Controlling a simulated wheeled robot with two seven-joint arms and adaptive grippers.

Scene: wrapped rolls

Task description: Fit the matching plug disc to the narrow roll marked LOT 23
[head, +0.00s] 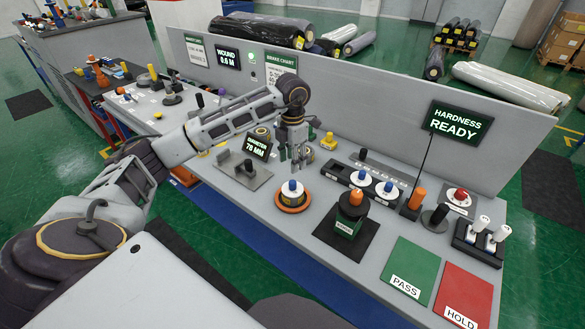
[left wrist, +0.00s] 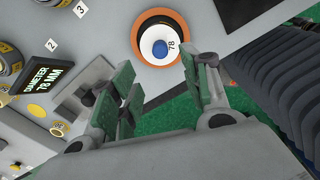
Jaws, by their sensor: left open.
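Two more white discs with blue knobs (head: 361,178) (head: 387,187) sit in a dark tray. A dark upright roll (head: 352,207) with an orange top and a green label stands on a black mat; its label is too small to read. My left gripper (head: 299,160) is open and empty, above and behind the disc on the orange base. My right gripper is out of view.
A display (head: 258,147) reads DIAMETER 78 MM. Green PASS (head: 410,270) and red HOLD (head: 463,295) pads lie at the right front. A grey fixture (head: 240,170) stands left of the orange base.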

